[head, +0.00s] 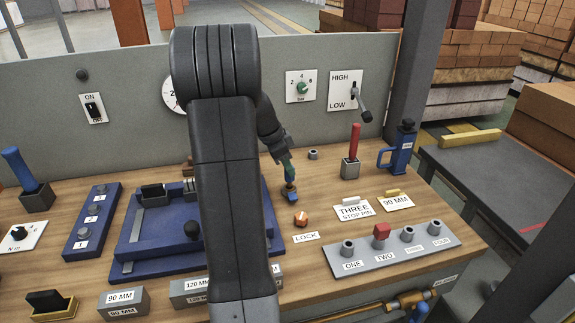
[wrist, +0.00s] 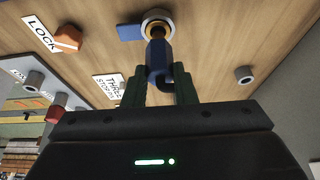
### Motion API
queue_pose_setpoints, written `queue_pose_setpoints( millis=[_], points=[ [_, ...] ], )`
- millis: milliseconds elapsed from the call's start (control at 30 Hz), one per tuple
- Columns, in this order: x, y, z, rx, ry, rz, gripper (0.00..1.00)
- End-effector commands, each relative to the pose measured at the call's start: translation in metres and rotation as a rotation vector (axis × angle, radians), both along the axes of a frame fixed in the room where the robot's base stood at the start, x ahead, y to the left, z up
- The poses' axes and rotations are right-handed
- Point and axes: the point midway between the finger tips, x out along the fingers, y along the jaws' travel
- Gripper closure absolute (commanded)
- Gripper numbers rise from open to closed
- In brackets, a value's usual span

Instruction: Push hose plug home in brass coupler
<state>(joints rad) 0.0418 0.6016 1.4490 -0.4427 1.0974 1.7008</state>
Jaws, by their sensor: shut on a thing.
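My gripper (head: 287,166) is over the right middle of the wooden bench, pointing down. In the wrist view its two green fingers (wrist: 159,86) are shut on the blue hose plug (wrist: 160,62). The plug's dark narrow nose points at the brass coupler (wrist: 157,17), a round ring with a pale rim. The nose overlaps the ring's opening; how deep it sits I cannot tell. In the head view the coupler (head: 290,187) is small, on a blue base (head: 292,197) right below the fingers. The plug's body is mostly hidden there.
An orange knob (head: 301,218) with a LOCK label stands just in front of the coupler. A grey socket (head: 313,154) is behind it, and a red-handled tool in a holder (head: 350,168) is to the right. A grey strip of numbered posts (head: 375,262) lies at the front right.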

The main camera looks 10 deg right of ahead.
Motion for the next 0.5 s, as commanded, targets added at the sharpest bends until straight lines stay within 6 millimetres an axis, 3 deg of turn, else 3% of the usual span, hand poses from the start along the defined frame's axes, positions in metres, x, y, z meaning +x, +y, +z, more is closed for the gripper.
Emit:
queue_pose_setpoints(
  millis=[500],
  points=[
    [0.000, 0.000, -0.017, 0.000, 0.000, 0.000, 0.98]
  ],
)
